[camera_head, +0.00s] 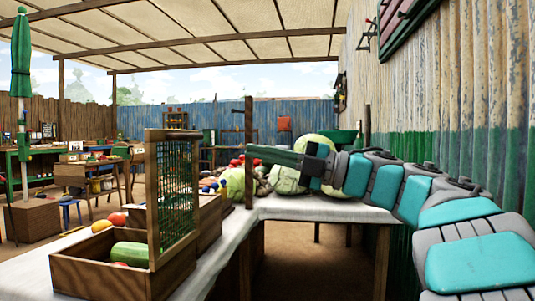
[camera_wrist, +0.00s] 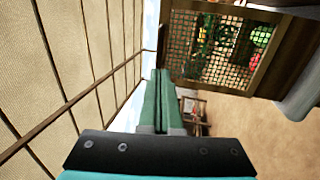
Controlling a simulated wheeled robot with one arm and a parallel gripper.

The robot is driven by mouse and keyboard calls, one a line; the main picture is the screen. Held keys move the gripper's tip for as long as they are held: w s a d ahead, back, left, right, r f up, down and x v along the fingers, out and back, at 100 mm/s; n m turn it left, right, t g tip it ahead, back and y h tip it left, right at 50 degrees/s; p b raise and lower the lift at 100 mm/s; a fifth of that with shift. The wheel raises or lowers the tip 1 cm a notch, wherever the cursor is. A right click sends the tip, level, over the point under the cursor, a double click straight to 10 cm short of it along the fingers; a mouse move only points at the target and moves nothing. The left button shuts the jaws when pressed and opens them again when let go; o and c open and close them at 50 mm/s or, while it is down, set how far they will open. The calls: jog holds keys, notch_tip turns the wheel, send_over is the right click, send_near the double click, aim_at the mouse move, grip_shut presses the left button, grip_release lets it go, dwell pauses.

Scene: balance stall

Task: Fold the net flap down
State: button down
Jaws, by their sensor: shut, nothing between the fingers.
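The net flap (camera_head: 173,195) is a wooden frame with green mesh. It stands upright along one edge of a wooden crate (camera_head: 75,278) on the table in the head view. The crate holds a long green melon (camera_head: 130,254) and something small and red. My gripper (camera_head: 250,151) is shut and empty, its green fingers pointing left, to the right of the flap's upper part and with a gap in the picture.
The pale table (camera_head: 225,245) carries a second wooden crate (camera_head: 208,222), a wooden post (camera_head: 249,140) and large green melons (camera_head: 287,180) beyond. A corrugated wall (camera_head: 460,90) stands close on the right.

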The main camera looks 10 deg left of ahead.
aim_at(196, 136)
jog(key=x, duration=1)
jog(key=shift+s+a+r, duration=0.1)
jog(key=shift+a, duration=0.05)
jog(key=shift+r, duration=0.1)
